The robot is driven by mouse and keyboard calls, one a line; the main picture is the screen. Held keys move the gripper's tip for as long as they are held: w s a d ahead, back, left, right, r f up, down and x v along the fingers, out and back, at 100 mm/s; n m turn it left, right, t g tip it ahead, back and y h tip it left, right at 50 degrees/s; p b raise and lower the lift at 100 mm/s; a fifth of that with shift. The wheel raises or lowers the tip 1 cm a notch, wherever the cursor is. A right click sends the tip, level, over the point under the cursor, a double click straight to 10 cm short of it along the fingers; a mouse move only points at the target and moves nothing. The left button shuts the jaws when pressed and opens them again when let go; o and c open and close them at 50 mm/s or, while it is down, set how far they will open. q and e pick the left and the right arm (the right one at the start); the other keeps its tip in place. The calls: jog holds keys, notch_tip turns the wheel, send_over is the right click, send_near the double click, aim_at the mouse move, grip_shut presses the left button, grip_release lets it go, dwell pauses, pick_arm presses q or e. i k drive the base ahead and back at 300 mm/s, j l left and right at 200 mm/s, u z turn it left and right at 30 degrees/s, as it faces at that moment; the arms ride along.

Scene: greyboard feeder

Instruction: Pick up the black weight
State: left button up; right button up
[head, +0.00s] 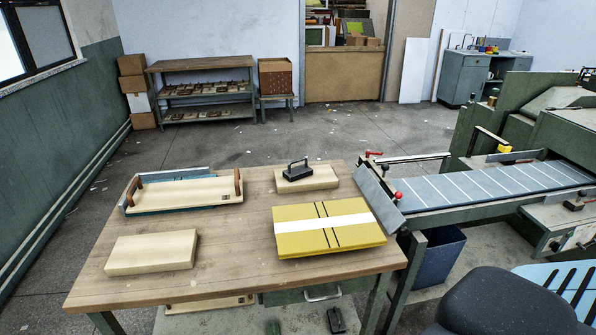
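The black weight (298,172) is a dark block with a raised handle on top. It sits upright on a pale cream stack of board (318,182) near the back of the wooden table (225,235). Its handle stands clear above it, and nothing touches it from above. Neither of my grippers shows in the head view.
A yellow stack with a white band (362,225) lies in front of the weight. A wooden-handled tray (185,193) and another cream stack (150,252) lie at left. A striped feeder (490,187) adjoins at right. A dark chair (510,305) stands front right.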

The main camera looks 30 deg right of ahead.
aim_at(292, 174)
jog(key=i+l+z, duration=0.1)
jog(key=z, duration=1.7)
jog(key=i+j, duration=0.25)
jog(key=i, duration=0.05)
